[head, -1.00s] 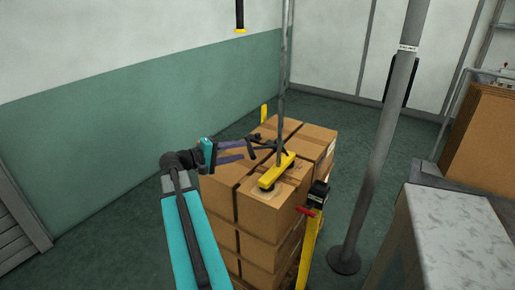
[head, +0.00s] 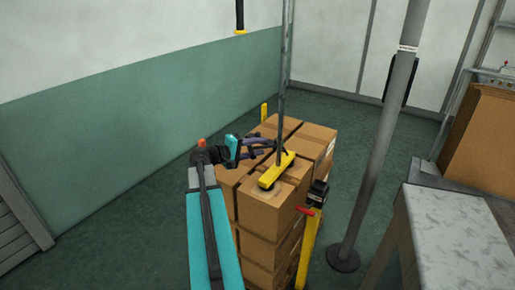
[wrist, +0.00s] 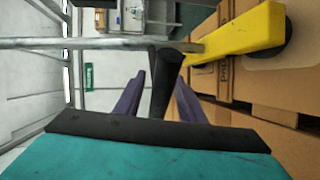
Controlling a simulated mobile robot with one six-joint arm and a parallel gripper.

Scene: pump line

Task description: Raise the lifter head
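The yellow lifter head (head: 277,171) rests on or just above the top of a stack of brown cartons (head: 262,213), with a grey tube (head: 281,80) rising from it. It also shows at the upper right of the wrist view (wrist: 240,35). A black handle (wrist: 166,75) juts from it towards me. My gripper (head: 262,143) is left of the tube. In the wrist view its purple fingers (wrist: 159,90) lie either side of the handle, with a visible gap at the left finger. It looks open; contact at the right finger is unclear.
A grey post (head: 378,150) stands right of the stack. A yellow stand with a black top (head: 311,235) is close to its front right. A grey table (head: 455,235) is at the right. Open green floor (head: 110,235) lies to the left.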

